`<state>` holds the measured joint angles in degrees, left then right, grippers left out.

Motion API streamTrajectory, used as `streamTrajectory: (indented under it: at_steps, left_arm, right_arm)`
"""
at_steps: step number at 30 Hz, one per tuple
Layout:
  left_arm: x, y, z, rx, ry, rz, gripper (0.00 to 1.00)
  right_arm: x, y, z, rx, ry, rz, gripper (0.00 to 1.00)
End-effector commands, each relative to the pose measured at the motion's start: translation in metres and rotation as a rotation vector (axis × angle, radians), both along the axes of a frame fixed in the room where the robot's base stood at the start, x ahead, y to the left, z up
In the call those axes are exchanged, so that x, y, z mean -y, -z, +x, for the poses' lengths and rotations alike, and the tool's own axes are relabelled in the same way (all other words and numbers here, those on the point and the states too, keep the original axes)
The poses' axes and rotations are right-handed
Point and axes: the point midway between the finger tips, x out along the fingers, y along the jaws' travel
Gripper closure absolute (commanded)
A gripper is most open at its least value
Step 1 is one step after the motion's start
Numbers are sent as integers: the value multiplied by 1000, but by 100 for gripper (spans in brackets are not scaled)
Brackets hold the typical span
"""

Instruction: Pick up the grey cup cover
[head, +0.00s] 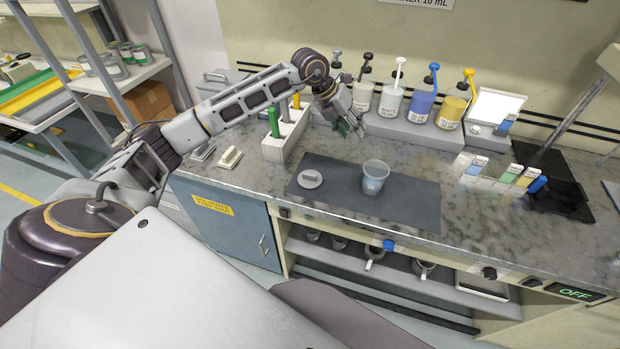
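The grey cup cover (310,180) is a small round lid with a raised grip. It lies on the left part of the dark mat (410,205) on the counter. A translucent grey cup (375,178) stands upright on the mat to its right, apart from it. My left gripper (350,126) is above the counter behind the mat, in front of the bottles and apart from the cover. Its fingers are small and partly overlapped, so I cannot tell whether they are open. My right gripper is not in view.
Several pump bottles (422,95) stand along the back. A white holder (286,142) with green- and yellow-handled tools is left of the mat. Colour sample cards (500,172) and a black stand (558,195) are to the right. The mat around the cover is clear.

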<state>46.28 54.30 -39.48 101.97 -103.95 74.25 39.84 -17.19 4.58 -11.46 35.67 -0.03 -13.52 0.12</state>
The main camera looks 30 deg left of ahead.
Motion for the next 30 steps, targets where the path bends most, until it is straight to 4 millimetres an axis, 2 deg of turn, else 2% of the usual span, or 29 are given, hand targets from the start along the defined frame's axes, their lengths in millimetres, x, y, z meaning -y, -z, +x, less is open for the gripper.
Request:
streamTrajectory:
  at_steps: [12,30]
  left_arm:
    - [-38,23,-23,-268,-401,37,61]
    - [-78,35,-61,-528,-1032,73,61]
  right_arm:
    - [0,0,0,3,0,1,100]
    - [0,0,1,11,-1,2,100]
